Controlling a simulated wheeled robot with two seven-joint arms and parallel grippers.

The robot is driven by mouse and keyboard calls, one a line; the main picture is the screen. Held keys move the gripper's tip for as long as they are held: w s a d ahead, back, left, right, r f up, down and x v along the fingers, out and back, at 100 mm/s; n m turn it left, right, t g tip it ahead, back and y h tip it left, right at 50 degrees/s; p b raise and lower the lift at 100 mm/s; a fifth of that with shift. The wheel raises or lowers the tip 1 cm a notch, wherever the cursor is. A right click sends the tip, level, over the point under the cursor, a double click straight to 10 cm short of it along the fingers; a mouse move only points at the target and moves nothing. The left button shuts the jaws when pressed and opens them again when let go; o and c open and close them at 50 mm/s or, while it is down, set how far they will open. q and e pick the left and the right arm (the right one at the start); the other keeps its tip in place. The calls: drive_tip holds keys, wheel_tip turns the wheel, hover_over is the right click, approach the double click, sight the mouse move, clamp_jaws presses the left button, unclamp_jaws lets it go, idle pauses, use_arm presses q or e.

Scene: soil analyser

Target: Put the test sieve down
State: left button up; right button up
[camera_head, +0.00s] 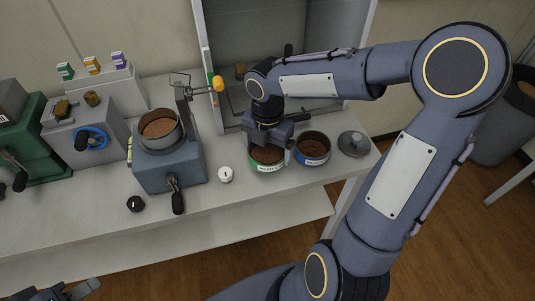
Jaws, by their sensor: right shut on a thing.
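I take this to be the test sieve. It is at or just above the bench top; I cannot tell if it touches. A similar blue-labelled round vessel (312,158) with soil stands close to its right. My left gripper (68,291) is low at the bottom left edge, away from the bench things, partly cut off; its jaw opening is unclear.
A grey machine (168,170) holds a metal pan of soil (159,144), left of a white knob (225,174). A grey lid (354,143) lies near the bench's right end. An open cabinet (240,50) stands behind. Bare bench top (240,200) lies in front.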

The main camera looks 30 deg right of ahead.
sight(267, 152)
drive_tip(key=shift+w+d+f, duration=0.3)
drive_tip(key=shift+w+f, duration=0.3)
drive_tip(key=shift+f, duration=1.7)
drive_tip(key=shift+f+b, duration=0.2)
drive_tip(key=shift+b, duration=0.15)
drive_tip(key=o, duration=1)
drive_tip(key=shift+r, duration=0.15)
